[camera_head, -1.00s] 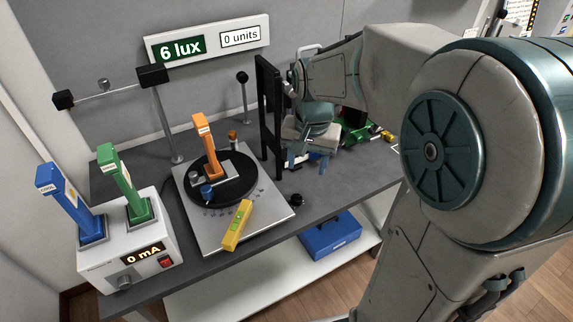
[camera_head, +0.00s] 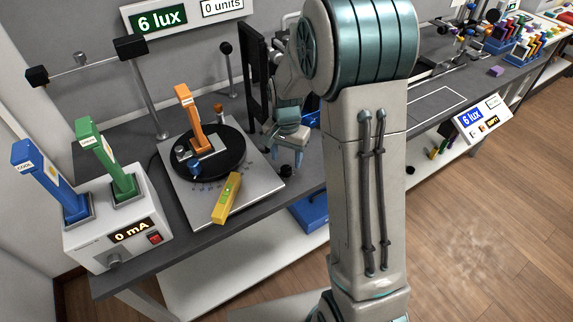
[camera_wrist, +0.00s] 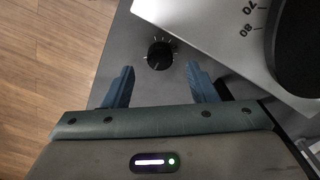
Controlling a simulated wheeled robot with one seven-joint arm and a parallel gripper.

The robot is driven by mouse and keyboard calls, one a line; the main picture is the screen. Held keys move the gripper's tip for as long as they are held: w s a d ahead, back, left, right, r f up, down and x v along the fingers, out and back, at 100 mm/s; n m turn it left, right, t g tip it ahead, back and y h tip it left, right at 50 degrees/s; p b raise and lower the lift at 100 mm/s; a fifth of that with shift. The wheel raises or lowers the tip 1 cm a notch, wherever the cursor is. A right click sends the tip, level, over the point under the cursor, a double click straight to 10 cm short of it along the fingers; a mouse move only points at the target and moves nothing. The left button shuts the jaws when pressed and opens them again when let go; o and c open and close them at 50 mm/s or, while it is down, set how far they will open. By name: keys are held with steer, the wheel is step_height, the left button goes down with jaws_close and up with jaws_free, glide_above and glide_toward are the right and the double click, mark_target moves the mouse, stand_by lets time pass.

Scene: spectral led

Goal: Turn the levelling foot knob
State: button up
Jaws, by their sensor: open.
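The levelling foot knob (camera_wrist: 160,55) is a small black round knob with light tick marks around it, on the grey bench top beside the silver plate. In the head view the knob (camera_head: 287,170) sits near the bench's front edge, just below my gripper. My gripper (camera_wrist: 160,70) is open and points down, with one blue finger on either side of the knob in the wrist view. In the head view my gripper (camera_head: 287,150) appears above the knob, apart from it. The exact height gap is hard to tell.
The silver plate (camera_head: 265,187) carries a black turntable (camera_head: 233,160) with an orange holder (camera_head: 192,115). A yellow spirit level (camera_head: 226,198) lies on it. A black upright frame (camera_head: 252,80) stands close behind my gripper. A blue box (camera_head: 308,212) sits on the lower shelf.

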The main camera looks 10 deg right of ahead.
mark_target(286, 168)
steer(key=shift+f, duration=2.05)
steer(key=c, duration=1)
steer(key=shift+o, duration=0.2)
steer(key=m, duration=0.3)
steer(key=shift+m, duration=2.1)
